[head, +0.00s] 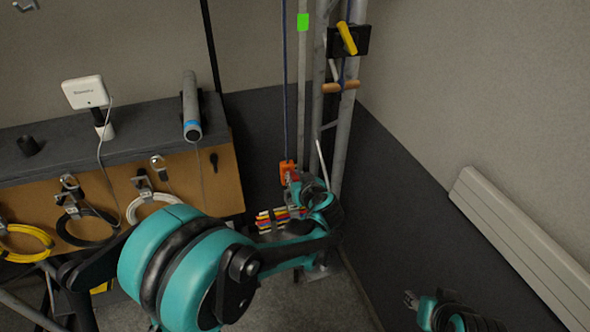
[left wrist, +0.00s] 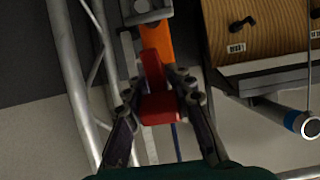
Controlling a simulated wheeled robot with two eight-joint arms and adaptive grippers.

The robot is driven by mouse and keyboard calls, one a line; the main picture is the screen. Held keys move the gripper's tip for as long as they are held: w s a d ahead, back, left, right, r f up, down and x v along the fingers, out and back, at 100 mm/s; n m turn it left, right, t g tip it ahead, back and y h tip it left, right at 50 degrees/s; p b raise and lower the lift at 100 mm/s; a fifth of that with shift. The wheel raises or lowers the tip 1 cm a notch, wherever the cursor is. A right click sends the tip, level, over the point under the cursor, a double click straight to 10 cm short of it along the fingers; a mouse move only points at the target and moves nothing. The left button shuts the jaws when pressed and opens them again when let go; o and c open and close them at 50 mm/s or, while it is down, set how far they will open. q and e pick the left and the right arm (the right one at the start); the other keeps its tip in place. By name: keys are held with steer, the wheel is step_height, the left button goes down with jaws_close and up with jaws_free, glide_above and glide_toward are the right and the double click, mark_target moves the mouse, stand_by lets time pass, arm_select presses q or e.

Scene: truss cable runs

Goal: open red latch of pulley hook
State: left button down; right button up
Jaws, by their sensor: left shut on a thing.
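The orange pulley block (head: 287,167) hangs on a blue rope beside the truss in the head view. In the left wrist view, its orange body (left wrist: 156,42) stands at the top middle, with a grey metal part (left wrist: 145,12) above it. The red latch (left wrist: 155,85) lies against the orange body. My left gripper (left wrist: 158,92) has one finger on each side of the red latch and is shut on it. In the head view my left gripper (head: 294,178) is at the pulley block, and the latch is hard to make out there. My right gripper (head: 411,300) is at the bottom right, away from the pulley; its jaws are too small to read.
The metal truss (head: 343,135) stands close beside the pulley, with a yellow-handled black cleat (head: 347,39) higher up. A workbench (head: 60,142) with hanging cable coils is at the left. A white slatted panel (head: 520,240) runs along the right wall.

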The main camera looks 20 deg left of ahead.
mark_target(291, 172)
arm_select(q)
steer(key=r+g+h+p, duration=0.1)
steer(key=p, duration=0.1)
steer(key=w+r+g+h+p, duration=0.1)
steer(key=g+p, duration=0.1)
steer(key=a+r+g+h+p, duration=0.1)
steer(key=p, duration=0.1)
steer(key=shift+w+a+r+g+p, duration=0.1)
steer(key=shift+w+g+p, duration=0.2)
steer(key=shift+p, duration=0.05)
steer(key=shift+w+a+r+g+h+p, duration=0.2)
steer(key=shift+w+g+h+p, duration=0.05)
steer(key=shift+g+h+p, duration=0.3)
steer(key=shift+w+a+r+g+h+p, duration=0.15)
steer(key=shift+w+g+h+p, duration=0.2)
steer(key=shift+g, duration=0.3)
steer(key=g+h+p, duration=0.1)
steer(key=w+a+g, duration=0.1)
steer(key=shift+w+r+g+h+p, duration=0.1)
steer(key=shift+g+h+p, duration=0.25)
steer(key=shift+g+h, duration=0.05)
steer(key=shift+w+r, duration=0.1)
steer(key=shift+w+a, duration=0.15)
steer(key=shift+w, duration=0.05)
steer(key=c, duration=1.3)
jaws_free()
steer(key=shift+o, duration=0.5)
steer(key=shift+w, duration=0.1)
